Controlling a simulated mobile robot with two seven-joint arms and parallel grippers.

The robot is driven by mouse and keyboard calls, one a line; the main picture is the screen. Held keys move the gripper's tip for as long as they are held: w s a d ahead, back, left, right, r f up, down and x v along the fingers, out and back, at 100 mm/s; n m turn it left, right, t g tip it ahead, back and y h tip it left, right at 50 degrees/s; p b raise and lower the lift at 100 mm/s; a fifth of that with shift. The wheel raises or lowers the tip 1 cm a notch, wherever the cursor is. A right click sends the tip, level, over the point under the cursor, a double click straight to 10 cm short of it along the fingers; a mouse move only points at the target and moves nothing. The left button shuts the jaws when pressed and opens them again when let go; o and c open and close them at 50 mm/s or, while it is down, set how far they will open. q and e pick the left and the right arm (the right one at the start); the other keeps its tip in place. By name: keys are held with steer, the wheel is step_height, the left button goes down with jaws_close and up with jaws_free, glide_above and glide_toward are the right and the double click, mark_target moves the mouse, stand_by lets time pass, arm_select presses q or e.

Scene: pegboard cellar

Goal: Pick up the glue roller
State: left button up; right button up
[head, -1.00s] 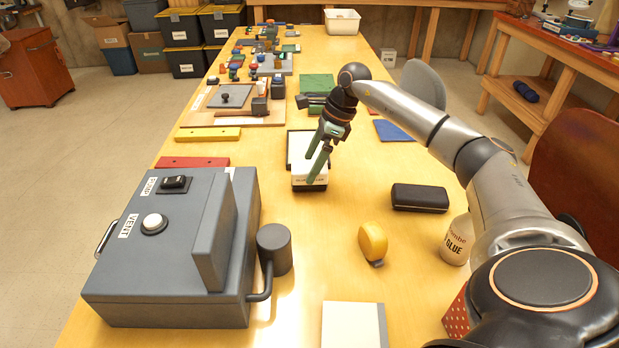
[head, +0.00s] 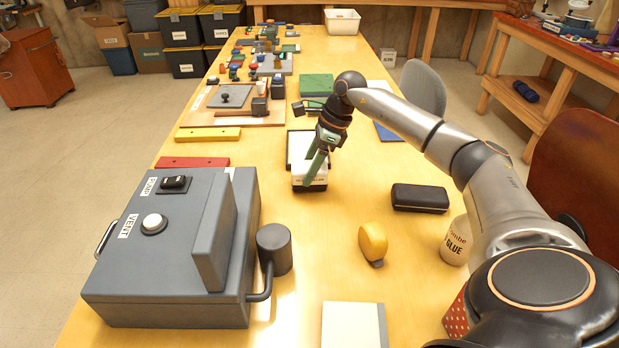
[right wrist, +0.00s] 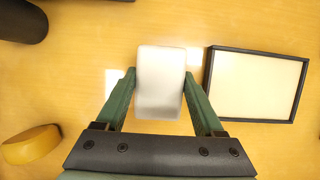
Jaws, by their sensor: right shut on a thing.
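A yellow rounded thing with a dark tip, which looks like the glue roller (head: 373,240), lies on the table towards the front. It also shows at the lower left of the right wrist view (right wrist: 31,145). My right gripper (head: 314,165) is away from it, farther back, pointing down. Its green fingers are shut on a white box (head: 318,179), seen between them in the right wrist view (right wrist: 160,82). The box's small lettering is too small to read. Whether the box is off the table I cannot tell. My left gripper is not in view.
A black-rimmed tray (right wrist: 209,85) is beside the white box. A grey machine (head: 150,270) with a dark cylinder (head: 275,252) stands at the left.

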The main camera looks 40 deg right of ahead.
mark_target(309, 166)
jaws_close()
steer(key=shift+r, duration=0.2)
step_height(309, 166, up, 10)
steer(key=shift+f+p, duration=0.15)
steer(key=shift+p, duration=0.2)
